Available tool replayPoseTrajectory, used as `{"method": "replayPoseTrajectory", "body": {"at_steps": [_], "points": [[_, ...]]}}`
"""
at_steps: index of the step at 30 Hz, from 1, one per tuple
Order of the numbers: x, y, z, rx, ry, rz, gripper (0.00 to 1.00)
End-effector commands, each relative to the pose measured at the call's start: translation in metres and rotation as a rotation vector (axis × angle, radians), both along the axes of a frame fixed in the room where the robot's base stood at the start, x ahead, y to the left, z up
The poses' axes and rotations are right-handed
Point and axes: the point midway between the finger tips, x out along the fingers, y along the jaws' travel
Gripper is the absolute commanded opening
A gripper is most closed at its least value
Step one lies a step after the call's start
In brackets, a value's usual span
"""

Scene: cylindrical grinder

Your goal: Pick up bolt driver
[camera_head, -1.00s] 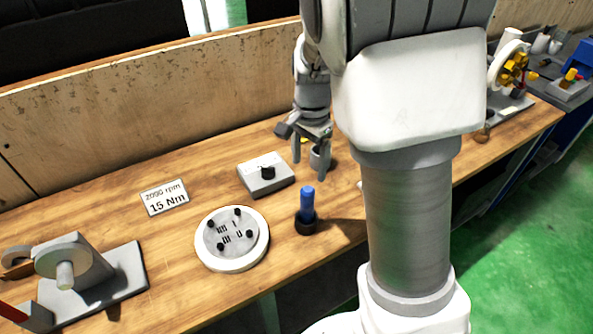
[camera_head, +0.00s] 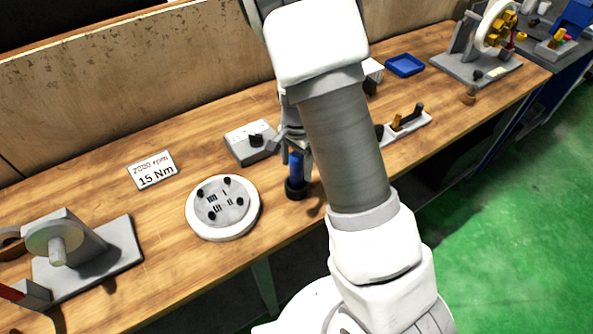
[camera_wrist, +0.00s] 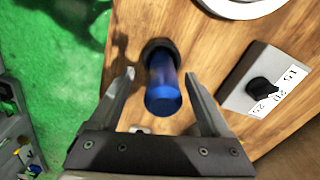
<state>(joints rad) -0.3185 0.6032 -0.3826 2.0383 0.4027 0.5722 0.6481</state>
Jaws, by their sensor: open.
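The bolt driver is a blue cylinder (camera_head: 296,166) standing upright in a black round base on the wooden bench, near the front edge. It also shows in the wrist view (camera_wrist: 163,88), with its rounded blue top towards the camera. My gripper (camera_wrist: 160,85) is open, with one finger on each side of the blue cylinder; I see gaps between the fingers and the cylinder. In the head view my gripper (camera_head: 295,152) is at the driver, partly hidden behind my own arm.
A white round plate (camera_head: 252,216) with black knobs is left of the driver. A grey dial box (camera_head: 240,148) is behind it. A sign (camera_head: 153,171) reads 2000 rpm, 15 Nm. A grey fixture (camera_head: 110,255) stands far left. A blue tray (camera_head: 405,66) is at the back right.

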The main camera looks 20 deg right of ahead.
Motion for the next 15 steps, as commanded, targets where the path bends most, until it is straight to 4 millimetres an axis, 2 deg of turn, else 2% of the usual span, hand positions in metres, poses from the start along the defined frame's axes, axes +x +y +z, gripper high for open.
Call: {"method": "replayPoseTrajectory", "body": {"at_steps": [7, 15], "points": [[0.004, -0.002, -0.032, 0.0, 0.002, -0.002, 0.81], [0.005, -0.002, -0.039, 0.0, -0.001, -0.001, 0.81]]}}
